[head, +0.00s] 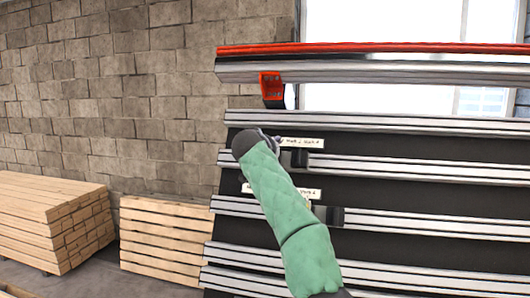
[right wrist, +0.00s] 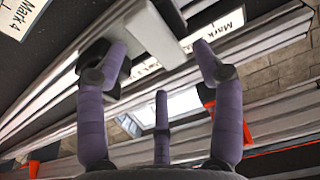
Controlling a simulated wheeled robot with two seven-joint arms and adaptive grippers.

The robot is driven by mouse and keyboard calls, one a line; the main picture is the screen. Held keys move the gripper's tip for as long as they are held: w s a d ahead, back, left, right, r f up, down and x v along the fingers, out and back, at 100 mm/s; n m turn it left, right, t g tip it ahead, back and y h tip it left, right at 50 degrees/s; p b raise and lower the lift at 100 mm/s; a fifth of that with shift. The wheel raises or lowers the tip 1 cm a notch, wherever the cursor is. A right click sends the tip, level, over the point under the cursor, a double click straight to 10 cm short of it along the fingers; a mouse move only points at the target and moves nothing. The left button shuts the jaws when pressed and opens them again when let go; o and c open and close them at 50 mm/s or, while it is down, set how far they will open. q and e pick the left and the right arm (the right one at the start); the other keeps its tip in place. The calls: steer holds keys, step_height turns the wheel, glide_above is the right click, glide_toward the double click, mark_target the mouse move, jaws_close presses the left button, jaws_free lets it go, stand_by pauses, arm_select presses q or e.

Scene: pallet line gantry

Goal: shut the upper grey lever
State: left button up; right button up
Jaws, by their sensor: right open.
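In the head view a dark grey lever block (head: 295,158) sits on the upper rail beside a white label (head: 300,143). A second dark lever block (head: 328,216) sits on the rail below. My right arm, in a green sleeve, covers part of the panel; its gripper is hidden there. In the right wrist view my right gripper (right wrist: 160,60) is open with purple fingers spread. A light grey bar (right wrist: 155,32) shows between the two outer fingertips, with a dark block behind the left one. I cannot tell whether any finger touches them. My left gripper is out of view.
A red-topped beam (head: 400,65) with a red bracket (head: 272,88) runs above the dark panel with its metal rails. Stacked timber (head: 50,220) and pale boards (head: 162,240) stand at the left before a block wall.

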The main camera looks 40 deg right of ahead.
steer(key=v, duration=0.9)
steer(key=shift+w, duration=0.1)
stand_by(0.3)
